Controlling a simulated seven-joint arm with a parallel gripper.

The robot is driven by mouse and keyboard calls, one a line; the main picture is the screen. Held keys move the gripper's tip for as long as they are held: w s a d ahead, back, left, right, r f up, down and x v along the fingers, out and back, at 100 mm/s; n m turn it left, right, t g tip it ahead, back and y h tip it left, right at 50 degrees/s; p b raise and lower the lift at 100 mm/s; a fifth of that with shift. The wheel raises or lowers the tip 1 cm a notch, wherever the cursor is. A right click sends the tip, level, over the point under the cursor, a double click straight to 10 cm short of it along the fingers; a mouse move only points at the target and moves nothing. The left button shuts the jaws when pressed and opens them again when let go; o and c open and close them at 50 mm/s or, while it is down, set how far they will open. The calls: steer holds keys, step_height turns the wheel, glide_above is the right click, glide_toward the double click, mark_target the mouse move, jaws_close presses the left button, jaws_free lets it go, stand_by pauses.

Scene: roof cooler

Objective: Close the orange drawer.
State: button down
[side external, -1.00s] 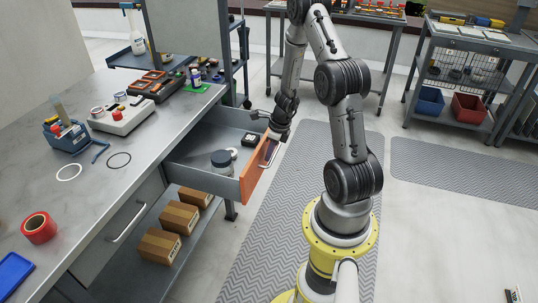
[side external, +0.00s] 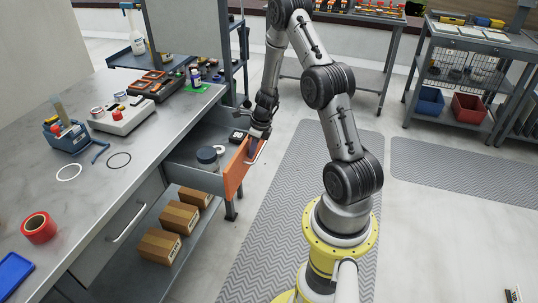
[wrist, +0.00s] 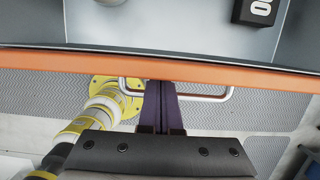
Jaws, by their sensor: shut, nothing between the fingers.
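The orange drawer (side external: 236,173) is partly open, sticking out from the workbench on its right side. Its orange front also spans the wrist view (wrist: 60,60), with a silver bar handle (wrist: 215,98) below it. My gripper (side external: 252,152) is at the outer side of the orange front, by the handle. In the wrist view its dark fingers (wrist: 158,88) are together and empty, with the tips up against or very near the front, between the handle's two ends. Whether they touch is hard to tell.
A lidded jar (side external: 207,158) and a small black box (side external: 238,136) are in the drawer. The workbench (side external: 105,185) carries a red tape roll (side external: 39,228) and tools. Cardboard boxes (side external: 180,218) sit on the shelf below. The floor mat (side external: 290,200) outside the drawer is clear.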

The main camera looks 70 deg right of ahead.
steer(key=w, duration=1.9)
